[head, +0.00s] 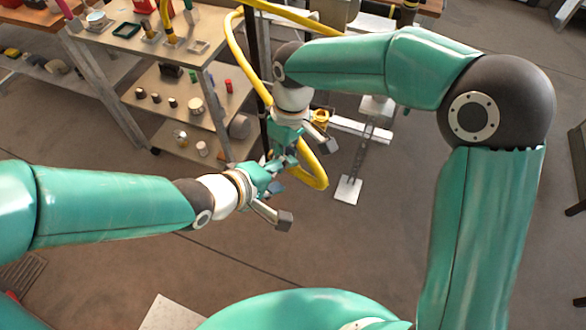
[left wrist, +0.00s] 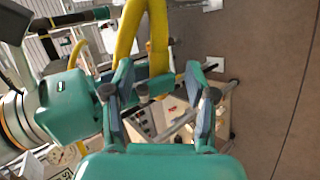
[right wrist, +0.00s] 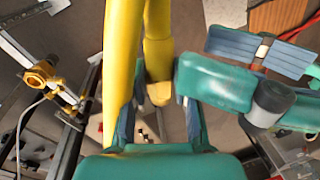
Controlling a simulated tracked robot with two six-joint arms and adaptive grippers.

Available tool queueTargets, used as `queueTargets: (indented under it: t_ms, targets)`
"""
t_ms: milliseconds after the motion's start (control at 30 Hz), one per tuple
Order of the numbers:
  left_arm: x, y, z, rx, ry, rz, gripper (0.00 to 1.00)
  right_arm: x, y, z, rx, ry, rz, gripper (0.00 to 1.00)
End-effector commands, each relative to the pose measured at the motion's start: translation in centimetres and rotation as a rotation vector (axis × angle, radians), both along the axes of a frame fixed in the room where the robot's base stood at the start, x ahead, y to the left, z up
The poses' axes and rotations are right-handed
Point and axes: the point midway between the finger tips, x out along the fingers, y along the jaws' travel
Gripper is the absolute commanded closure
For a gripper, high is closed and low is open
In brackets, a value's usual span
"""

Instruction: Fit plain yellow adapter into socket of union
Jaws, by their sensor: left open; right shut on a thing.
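My right gripper (right wrist: 160,105) is shut on the stepped, pale-tipped yellow end of a hose, which looks like the plain yellow adapter (right wrist: 158,68). A second strand of yellow hose (right wrist: 122,55) passes in front of its left finger. In the head view the right gripper (head: 284,148) points down near the left gripper (head: 268,168). My left gripper also shows in the left wrist view (left wrist: 160,95); its fingers are apart, with yellow hose (left wrist: 157,45) beyond them. A brass-coloured fitting (right wrist: 40,76) on a white bar shows too (head: 320,117); I cannot tell whether it is the union.
A shelved cart (head: 185,75) with small parts stands at the upper left, close to the grippers. A dark post (head: 257,70) rises behind them. A white stand (head: 348,190) is to the right. The floor in front is clear.

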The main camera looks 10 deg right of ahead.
Motion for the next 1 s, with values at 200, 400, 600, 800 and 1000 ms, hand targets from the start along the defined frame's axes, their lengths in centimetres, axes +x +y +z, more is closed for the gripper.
queueTargets:
  t_ms: [200, 400, 600, 800, 1000]
  targets:
    - [1.6, -2.1, -2.3, 0.002, 0.002, -0.001, 0.44, 0.0, 0.0, 0.0, 0.001, -0.001, 0.0, 1.0]
    - [2.3, -3.0, -3.1, 0.003, 0.0, -0.001, 0.44, 0.0, 0.0, 0.0, 0.001, -0.001, 0.0, 1.0]
    - [2.4, -3.2, -3.2, 0.002, -0.001, 0.0, 0.44, 0.0, 0.0, 0.0, 0.001, -0.001, 0.0, 1.0]
    - [2.4, -3.2, -3.2, 0.002, -0.001, 0.0, 0.57, 0.0, 0.0, 0.0, 0.001, -0.001, 0.0, 1.0]
    - [2.4, -3.1, -3.2, 0.002, 0.0, 0.0, 0.9, 0.0, 0.0, 0.0, 0.001, -0.001, 0.0, 1.0]
